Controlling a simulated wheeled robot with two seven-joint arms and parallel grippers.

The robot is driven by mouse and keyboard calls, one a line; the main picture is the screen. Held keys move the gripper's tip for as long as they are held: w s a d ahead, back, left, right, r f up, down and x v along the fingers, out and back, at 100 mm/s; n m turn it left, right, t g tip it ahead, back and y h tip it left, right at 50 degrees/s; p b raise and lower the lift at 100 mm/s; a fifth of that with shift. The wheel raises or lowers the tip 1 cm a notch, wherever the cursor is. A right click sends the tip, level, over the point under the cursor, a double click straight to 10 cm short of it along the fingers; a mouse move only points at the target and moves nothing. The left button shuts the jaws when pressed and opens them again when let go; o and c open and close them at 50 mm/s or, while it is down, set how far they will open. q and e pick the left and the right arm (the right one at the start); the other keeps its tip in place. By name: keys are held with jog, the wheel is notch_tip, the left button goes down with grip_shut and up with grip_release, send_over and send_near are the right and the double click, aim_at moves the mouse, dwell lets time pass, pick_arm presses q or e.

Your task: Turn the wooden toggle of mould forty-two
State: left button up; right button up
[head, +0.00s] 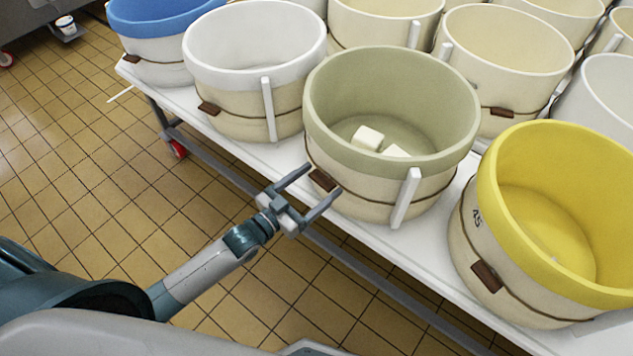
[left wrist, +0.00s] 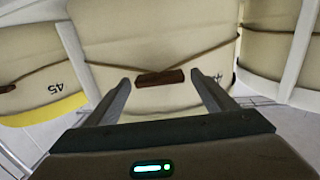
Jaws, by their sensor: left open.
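My left gripper (head: 323,178) is open at the near side of a green-rimmed mould (head: 390,110), its two fingers pointing at a brown wooden toggle (head: 321,181) on the mould's cord. In the left wrist view the toggle (left wrist: 160,78) lies roughly level between the open fingers (left wrist: 165,84), a little ahead of their tips and apart from them. A number on this mould (left wrist: 185,45) starts with 4 and is partly hidden by the right finger, so I cannot read it fully. Two white blocks lie inside the mould. My right gripper is not in view.
A yellow-rimmed mould (head: 590,160) marked 45 stands to the right with its own toggle (head: 487,276). A white-rimmed mould (head: 255,50) stands to the left, a blue-rimmed one (head: 165,22) beyond. They stand on a white table (head: 285,155).

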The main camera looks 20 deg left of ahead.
pick_arm(q)
jog(key=c, duration=1.1)
jog(key=shift+o, duration=0.2)
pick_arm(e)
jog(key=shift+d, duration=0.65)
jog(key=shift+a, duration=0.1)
